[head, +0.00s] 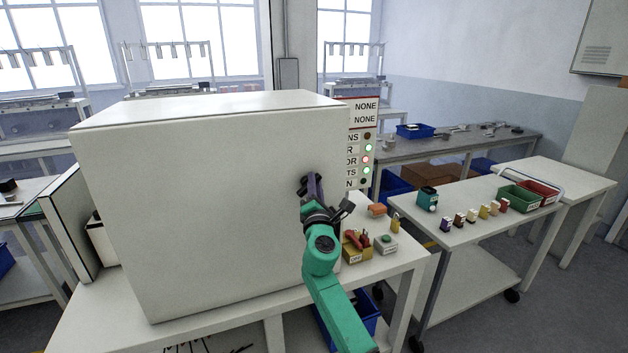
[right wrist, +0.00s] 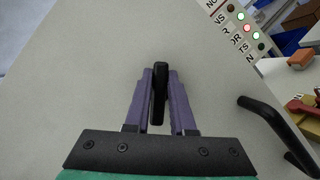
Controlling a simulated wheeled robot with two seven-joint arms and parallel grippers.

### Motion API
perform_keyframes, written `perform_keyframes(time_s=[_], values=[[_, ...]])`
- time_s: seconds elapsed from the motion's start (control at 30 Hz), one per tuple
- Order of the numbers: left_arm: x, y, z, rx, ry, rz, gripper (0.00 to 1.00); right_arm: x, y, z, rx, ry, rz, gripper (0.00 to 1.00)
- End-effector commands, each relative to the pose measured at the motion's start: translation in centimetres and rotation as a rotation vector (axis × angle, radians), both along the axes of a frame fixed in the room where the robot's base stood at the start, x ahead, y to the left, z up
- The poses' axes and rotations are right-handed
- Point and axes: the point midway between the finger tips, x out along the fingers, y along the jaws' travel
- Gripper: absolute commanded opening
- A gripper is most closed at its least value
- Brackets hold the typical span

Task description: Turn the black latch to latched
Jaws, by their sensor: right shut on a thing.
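The black latch (right wrist: 159,92) is on the front face of a large pale grey cabinet (head: 200,210). In the right wrist view it stands nearly in line with the fingers, between them. In the head view the latch is mostly hidden by my gripper, with a dark bit (head: 303,184) showing beside the fingers. My right gripper (head: 315,180) has its purple fingers shut on the latch; the fingers also show in the right wrist view (right wrist: 159,95). My left gripper is not in view.
A sign panel with lights (head: 361,145) stands right of the cabinet. A red-and-yellow switch box (head: 356,246), a grey button box (head: 384,244) and an orange block (head: 377,210) sit on the table's right end. A cart (head: 470,235) with bins and small parts stands further right.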

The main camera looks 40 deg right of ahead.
Motion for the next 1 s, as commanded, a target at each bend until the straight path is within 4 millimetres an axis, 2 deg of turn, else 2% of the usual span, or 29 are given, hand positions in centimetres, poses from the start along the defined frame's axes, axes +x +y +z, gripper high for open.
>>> perform_keyframes(time_s=[0.5,0.73,1.0], values=[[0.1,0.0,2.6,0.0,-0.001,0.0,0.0,-0.1,-0.2,-0.4,0.444,-0.154,0.001,0.0],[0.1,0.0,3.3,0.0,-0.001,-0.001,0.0,-0.1,-0.3,-0.6,0.576,-0.2,0.0,0.0],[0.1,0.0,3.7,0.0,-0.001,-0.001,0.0,-0.1,-0.3,-0.9,0.65,-0.226,0.0,0.0]])
